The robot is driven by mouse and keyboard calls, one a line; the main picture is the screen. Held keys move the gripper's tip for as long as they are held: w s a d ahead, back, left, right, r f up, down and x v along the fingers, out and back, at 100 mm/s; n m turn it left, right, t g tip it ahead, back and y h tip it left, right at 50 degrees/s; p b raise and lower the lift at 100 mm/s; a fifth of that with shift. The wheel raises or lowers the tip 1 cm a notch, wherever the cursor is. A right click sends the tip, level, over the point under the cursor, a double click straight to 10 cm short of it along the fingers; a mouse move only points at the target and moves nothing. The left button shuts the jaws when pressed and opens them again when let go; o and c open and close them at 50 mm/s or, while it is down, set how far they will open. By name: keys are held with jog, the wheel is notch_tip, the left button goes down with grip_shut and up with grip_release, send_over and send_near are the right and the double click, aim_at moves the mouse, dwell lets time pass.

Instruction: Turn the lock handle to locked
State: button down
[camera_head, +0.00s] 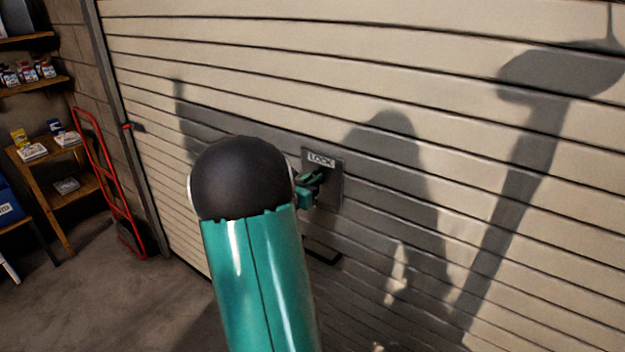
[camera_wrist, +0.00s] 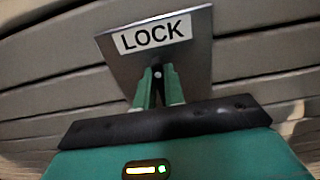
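The lock plate (camera_head: 337,190) is a grey metal square with a white LOCK label, fixed on the garage door. In the wrist view the plate (camera_wrist: 197,62) looks tilted, with its label at the top. The lock handle (camera_wrist: 157,76) is a small dark piece with a bright spot at its pivot, below the label. My gripper (camera_head: 315,183) is at the plate, partly hidden behind my arm's dark joint. In the wrist view its two green fingers (camera_wrist: 159,86) are close together on either side of the handle and appear shut on it. Most of the handle is hidden between them.
The slatted garage door (camera_head: 440,60) fills the middle and right. A dark pull handle (camera_head: 322,257) sits on it below the plate. A red hand truck (camera_head: 105,185) leans by the left wall, beside wooden shelves (camera_head: 45,195) with small goods. The floor at lower left is clear.

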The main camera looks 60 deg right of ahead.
dwell(0.4)
jog(key=m, duration=0.3)
jog(key=s+m, duration=0.1)
jog(key=m, duration=0.2)
jog(key=shift+a+f, duration=0.15)
jog(key=m, duration=0.5)
jog(key=shift+s+f+m, duration=0.3)
jog(key=shift+s+f, duration=0.05)
jog(key=shift+f, duration=0.05)
jog(key=m, duration=0.3)
jog(key=shift+s+f+m, duration=0.15)
jog(key=shift+f+m, duration=0.15)
jog(key=shift+a+f+m, duration=0.1)
jog(key=shift+f+m, duration=0.15)
jog(key=shift+m, duration=1.15)
jog(key=c, duration=1.5)
grip_release()
